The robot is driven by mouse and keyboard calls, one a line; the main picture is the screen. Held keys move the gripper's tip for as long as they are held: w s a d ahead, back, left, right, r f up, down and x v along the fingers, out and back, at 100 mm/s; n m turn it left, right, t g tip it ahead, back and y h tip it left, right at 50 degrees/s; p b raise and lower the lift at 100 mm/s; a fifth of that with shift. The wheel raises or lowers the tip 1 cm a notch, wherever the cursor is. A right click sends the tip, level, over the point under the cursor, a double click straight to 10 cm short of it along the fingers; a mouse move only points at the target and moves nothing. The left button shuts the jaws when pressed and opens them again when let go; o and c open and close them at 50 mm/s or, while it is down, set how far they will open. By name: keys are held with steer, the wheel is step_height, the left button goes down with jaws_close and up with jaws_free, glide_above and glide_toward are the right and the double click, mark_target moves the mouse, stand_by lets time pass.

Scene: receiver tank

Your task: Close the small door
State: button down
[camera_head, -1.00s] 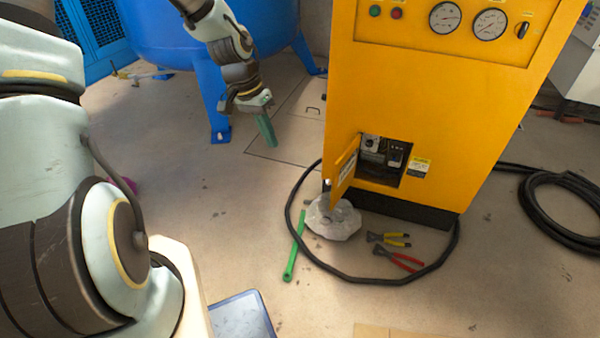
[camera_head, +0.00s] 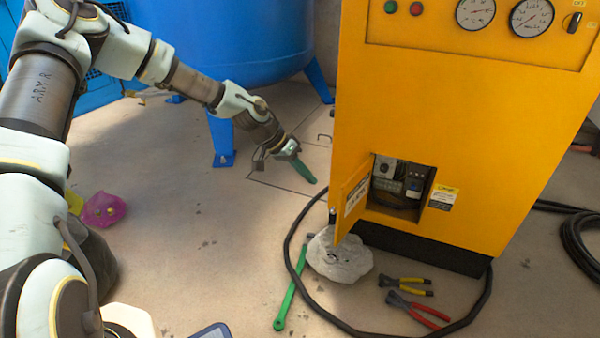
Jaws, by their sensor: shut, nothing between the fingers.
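The small door (camera_head: 352,207) is at the lower left of the yellow cabinet (camera_head: 440,110). It is hinged on the left side of its opening and stands open, swung out toward me. The opening (camera_head: 400,188) shows grey and black parts inside. My gripper (camera_head: 304,172), with green fingers, is shut and empty. It is to the left of the door, apart from it, over the floor near the blue tank.
A grey stone-like lump (camera_head: 338,258) lies on the floor below the door. A blue tank (camera_head: 225,35) stands behind my arm. A purple thing (camera_head: 103,210) lies at left.

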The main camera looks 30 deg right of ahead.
steer(key=s+d+f+b, duration=0.2)
steer(key=s+d+f, duration=0.1)
steer(key=s, duration=0.2)
steer(key=shift+d, duration=0.2)
steer(key=shift+s, duration=0.15)
